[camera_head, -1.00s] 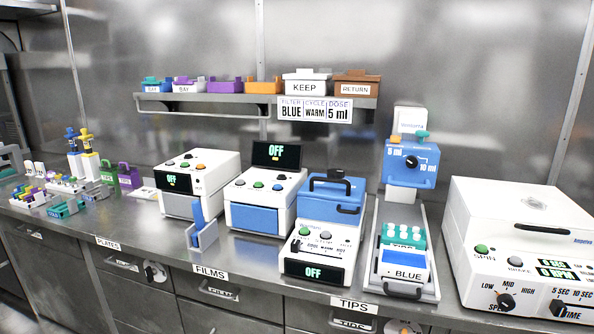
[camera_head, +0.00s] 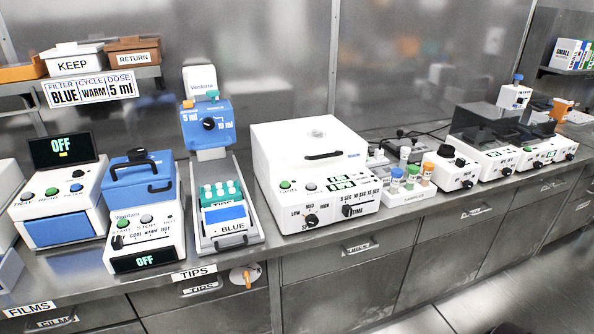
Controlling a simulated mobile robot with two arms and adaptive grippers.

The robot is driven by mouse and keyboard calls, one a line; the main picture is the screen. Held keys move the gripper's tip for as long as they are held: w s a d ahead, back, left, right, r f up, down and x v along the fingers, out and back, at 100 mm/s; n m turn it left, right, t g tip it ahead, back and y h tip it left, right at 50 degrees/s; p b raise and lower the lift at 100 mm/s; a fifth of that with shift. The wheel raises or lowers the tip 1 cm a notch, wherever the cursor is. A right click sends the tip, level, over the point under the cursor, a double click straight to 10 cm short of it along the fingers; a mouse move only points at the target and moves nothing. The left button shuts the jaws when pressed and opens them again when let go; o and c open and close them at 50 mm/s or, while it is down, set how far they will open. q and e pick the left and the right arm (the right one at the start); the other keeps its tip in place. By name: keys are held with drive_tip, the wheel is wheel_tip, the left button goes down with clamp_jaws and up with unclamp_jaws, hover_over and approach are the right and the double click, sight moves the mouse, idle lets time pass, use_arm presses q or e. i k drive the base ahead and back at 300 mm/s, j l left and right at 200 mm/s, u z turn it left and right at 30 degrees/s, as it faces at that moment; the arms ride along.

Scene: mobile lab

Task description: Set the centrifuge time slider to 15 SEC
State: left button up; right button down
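The white centrifuge (camera_head: 312,150) stands on the counter near the middle of the view, with its lid shut. Its front has a green SPIN button (camera_head: 285,185), a small green-lit display (camera_head: 341,184) and a black SPEED knob (camera_head: 311,220). The black TIME slider knob (camera_head: 348,211) sits at the left end of its slot, under the 5 SEC end of the printed scale. The 15 SEC mark is at the right end. Neither of my grippers is in view.
A blue-and-white tip dispenser (camera_head: 207,125) with a tray marked BLUE stands left of the centrifuge. A rack of colored-cap bottles (camera_head: 405,195) stands close on its right. Drawers (camera_head: 358,249) line the counter front, and open floor (camera_head: 480,305) lies at lower right.

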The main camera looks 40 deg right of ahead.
sight(346, 210)
drive_tip(key=z, duration=1.55)
drive_tip(key=i+j, duration=0.1)
drive_tip(key=j, duration=0.8)
